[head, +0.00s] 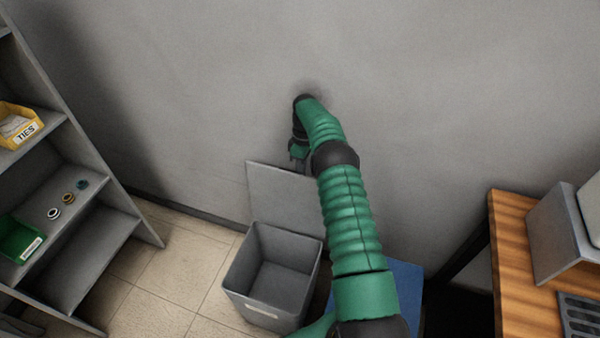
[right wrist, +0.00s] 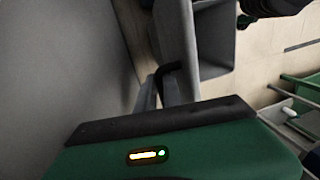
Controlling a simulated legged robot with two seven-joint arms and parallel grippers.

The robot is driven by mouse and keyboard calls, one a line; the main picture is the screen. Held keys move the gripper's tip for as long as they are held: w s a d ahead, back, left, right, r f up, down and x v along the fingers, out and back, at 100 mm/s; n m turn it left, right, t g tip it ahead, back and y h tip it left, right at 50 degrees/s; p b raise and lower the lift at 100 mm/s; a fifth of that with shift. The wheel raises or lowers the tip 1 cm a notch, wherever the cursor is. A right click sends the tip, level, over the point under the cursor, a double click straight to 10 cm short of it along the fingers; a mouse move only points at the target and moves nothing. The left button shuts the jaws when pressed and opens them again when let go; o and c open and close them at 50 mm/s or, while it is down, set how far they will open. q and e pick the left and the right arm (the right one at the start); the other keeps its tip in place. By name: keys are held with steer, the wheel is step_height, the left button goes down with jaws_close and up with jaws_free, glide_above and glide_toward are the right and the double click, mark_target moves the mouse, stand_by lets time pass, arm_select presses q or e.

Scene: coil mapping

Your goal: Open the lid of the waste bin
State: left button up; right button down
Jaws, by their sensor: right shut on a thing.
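The grey waste bin (head: 285,246) stands on the floor by the wall, its inside open to view and empty. Its flat grey lid (head: 280,190) stands raised behind the opening, near the wall. My right gripper (head: 298,156) is at the lid's upper edge and is shut on the lid. In the right wrist view the lid (right wrist: 176,45) shows nearly edge-on in front of the fingers (right wrist: 166,85), with the open bin (right wrist: 215,40) beyond it. The exact finger contact is partly hidden. My left gripper is not seen.
A grey shelf (head: 100,232) with a yellow bin (head: 17,127), a green bin (head: 20,240) and small rings stands at the left. A wooden table (head: 512,245) is at the right. A blue surface (head: 405,282) lies partly behind my arm. Tiled floor left of the bin is clear.

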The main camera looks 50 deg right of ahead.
steer(key=c, duration=1.5)
jaws_free()
steer(key=shift+w+a, duration=0.1)
steer(key=shift+w, duration=0.35)
steer(key=shift+s, duration=0.15)
steer(key=shift+r, duration=0.3)
steer(key=s+a+r, duration=0.1)
steer(key=s+a, duration=0.2)
steer(key=a, duration=0.1)
steer(key=s+a+r, duration=0.2)
steer(key=s+a, duration=0.1)
steer(key=s, duration=0.1)
steer(key=s+a+r, duration=0.1)
steer(key=s+a, duration=0.2)
steer(key=a, duration=0.1)
steer(key=shift+s+a+r+b, duration=0.15)
steer(key=shift+s+a+b, duration=0.15)
steer(key=shift+s+b, duration=0.1)
steer(key=shift+d, duration=0.1)
